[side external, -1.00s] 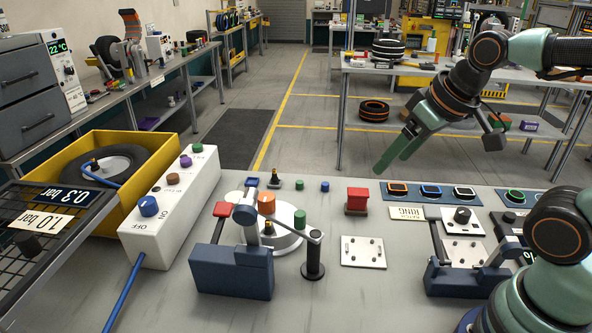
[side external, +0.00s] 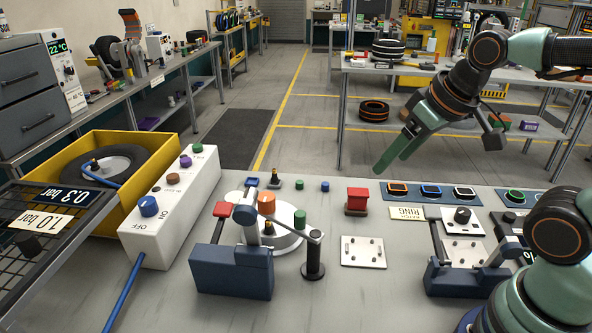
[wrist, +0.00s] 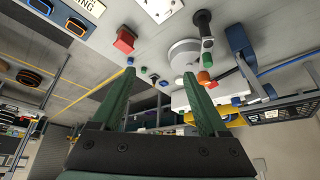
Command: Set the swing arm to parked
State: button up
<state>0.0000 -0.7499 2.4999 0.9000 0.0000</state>
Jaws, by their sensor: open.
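The swing arm (side external: 301,230) appears to be the grey bar on top of a black post (side external: 313,262). It reaches up and left over the white round plate (side external: 285,240), with a green knob (side external: 300,219) near its far end. In the wrist view the black post (wrist: 202,20) and green knob (wrist: 207,60) show at upper right. A blue clamp block (side external: 232,272) with a red-tipped lever (side external: 222,209) stands left of the plate. My gripper (side external: 384,168) is open and empty, high above the bench's back and right of the swing arm; its fingers also show in the wrist view (wrist: 160,73).
A white control box (side external: 172,205) and yellow bin (side external: 75,160) stand at left. A red block (side external: 357,200) and a small white plate (side external: 363,252) lie right of the post. A second blue clamp (side external: 462,279) stands further right. The front middle of the bench is clear.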

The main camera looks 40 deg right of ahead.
jog(key=shift+c, duration=1.2)
jog(key=shift+w+a+r, duration=0.2)
jog(key=shift+w+a, duration=0.1)
jog(key=shift+w, duration=0.05)
jog(key=shift+c, duration=0.2)
jog(key=m+g, duration=0.5)
jog(key=g, duration=0.1)
send_over(300, 213)
notch_tip(300, 213, down, 2)
jog(key=f, duration=0.1)
notch_tip(300, 213, down, 11)
jog(key=shift+n, duration=0.3)
grip_shut()
